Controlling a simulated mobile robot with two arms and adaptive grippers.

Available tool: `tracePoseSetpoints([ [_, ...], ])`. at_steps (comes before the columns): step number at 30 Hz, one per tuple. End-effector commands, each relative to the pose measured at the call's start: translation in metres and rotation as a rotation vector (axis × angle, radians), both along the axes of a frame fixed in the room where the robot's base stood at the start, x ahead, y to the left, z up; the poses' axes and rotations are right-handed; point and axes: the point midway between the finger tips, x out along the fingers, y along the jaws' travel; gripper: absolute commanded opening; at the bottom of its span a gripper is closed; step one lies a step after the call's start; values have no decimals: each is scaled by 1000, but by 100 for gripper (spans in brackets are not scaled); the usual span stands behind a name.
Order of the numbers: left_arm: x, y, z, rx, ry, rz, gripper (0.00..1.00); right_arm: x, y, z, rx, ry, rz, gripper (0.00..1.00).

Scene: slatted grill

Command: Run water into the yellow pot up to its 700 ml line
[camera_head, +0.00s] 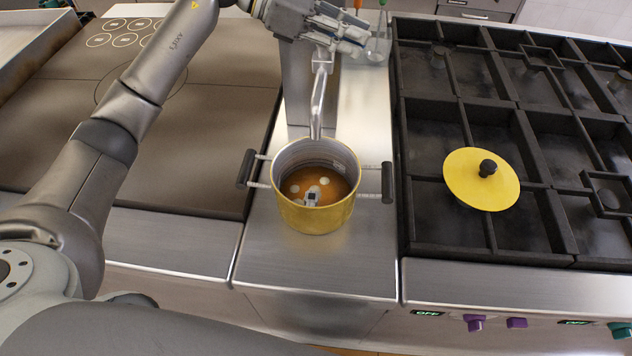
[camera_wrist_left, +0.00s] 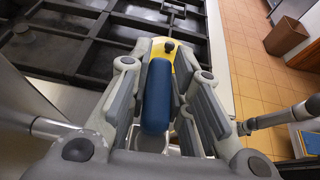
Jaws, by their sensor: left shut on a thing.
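The yellow pot (camera_head: 312,216) stands upright and uncovered on the steel counter strip, its dark side handles pointing left and right. The metal spout (camera_head: 318,95) comes down over the pot's back rim. Inside, I see an amber-brown surface with pale spots and a grey reflection; I cannot tell the water level or whether water is running. Faint marks show on the inner wall, too small to read. My left gripper (camera_head: 338,32) is at the top of the tap, behind the pot. In the left wrist view its fingers are shut around a blue handle (camera_wrist_left: 157,95).
A yellow lid (camera_head: 466,180) with a black knob lies on the black grill grates (camera_head: 440,225) at right. A dark flat cooktop (camera_head: 205,140) is at left. Knobs line the front edge at right. The counter in front of the pot is clear.

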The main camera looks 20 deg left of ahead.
Motion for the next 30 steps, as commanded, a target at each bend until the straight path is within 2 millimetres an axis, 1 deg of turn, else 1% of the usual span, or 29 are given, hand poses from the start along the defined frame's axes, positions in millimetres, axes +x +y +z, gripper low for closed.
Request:
tracePoseSetpoints([
  [1,1,2,-3,4,-6,39,0,0,0,-4,0,0,0,40],
  [6,5,3,-1,2,-3,145,0,0,0,-4,0,0,1,40],
  [17,7,3,0,1,-1,173,0,0,-1,-3,-2,0,1,40],
  [24,12,6,0,4,-2,329,0,0,-2,3,-3,-1,2,40],
  [30,15,8,-1,1,-1,381,0,0,-3,4,-3,0,2,40],
])
